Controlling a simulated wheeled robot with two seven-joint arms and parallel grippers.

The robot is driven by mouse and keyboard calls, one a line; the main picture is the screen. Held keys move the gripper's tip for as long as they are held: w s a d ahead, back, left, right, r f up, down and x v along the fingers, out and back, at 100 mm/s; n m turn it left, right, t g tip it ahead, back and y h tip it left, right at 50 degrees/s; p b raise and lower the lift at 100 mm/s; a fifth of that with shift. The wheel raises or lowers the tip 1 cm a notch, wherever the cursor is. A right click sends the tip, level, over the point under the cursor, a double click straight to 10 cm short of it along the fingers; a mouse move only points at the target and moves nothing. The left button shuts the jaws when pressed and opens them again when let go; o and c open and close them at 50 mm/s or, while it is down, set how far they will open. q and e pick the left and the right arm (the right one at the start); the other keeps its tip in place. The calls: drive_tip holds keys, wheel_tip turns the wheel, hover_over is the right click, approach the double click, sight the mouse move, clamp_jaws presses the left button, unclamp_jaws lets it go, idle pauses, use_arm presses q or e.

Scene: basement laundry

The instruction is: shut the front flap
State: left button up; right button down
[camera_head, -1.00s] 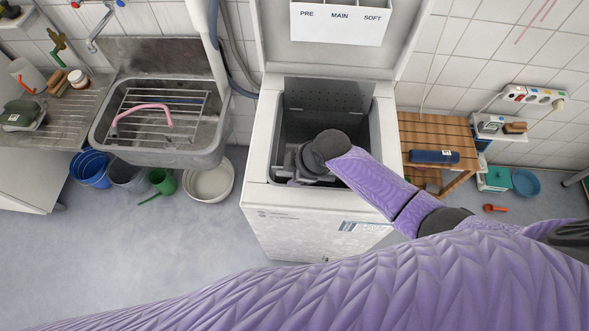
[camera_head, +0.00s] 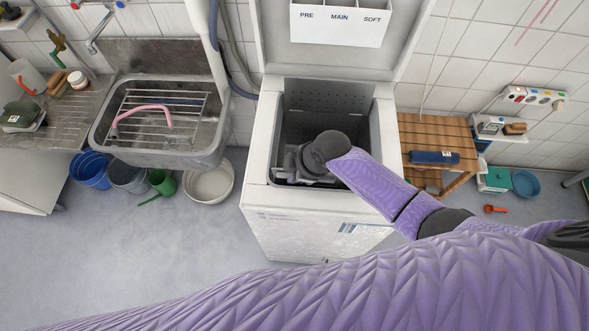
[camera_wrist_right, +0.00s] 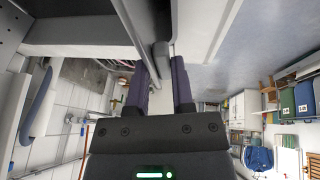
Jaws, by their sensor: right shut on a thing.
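The top-loading washing machine (camera_head: 300,222) stands in the middle of the head view with its lid (camera_head: 277,55) raised. A perforated grey metal panel (camera_head: 325,98) stands at the back of the opening. My right gripper (camera_head: 302,165) is down inside the opening near its front edge. In the right wrist view my right gripper (camera_wrist_right: 161,70) has its two dark fingers close around a narrow grey part (camera_wrist_right: 161,52), which I take for the front flap's edge. My wrist and gripper hide most of the front flap in the head view. My left gripper is out of view.
A metal sink (camera_head: 155,150) with a rack stands left, with buckets (camera_head: 90,168) and a white basin (camera_head: 208,183) below. A slatted wooden stand (camera_head: 432,130) is close on the right. The floor in front of the machine's left side is free.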

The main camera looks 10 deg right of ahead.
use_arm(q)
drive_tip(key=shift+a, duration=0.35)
use_arm(e)
drive_tip(key=shift+s+f, duration=0.2)
drive_tip(key=shift+s, duration=0.1)
use_arm(q)
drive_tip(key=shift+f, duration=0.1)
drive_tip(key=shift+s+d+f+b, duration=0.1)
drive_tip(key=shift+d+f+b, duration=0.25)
drive_tip(key=shift+b, duration=0.2)
use_arm(e)
drive_tip(key=shift+w+d+r+g, duration=0.1)
drive_tip(key=shift+w+r+g, duration=0.05)
drive_tip(key=shift+w+g, duration=0.3)
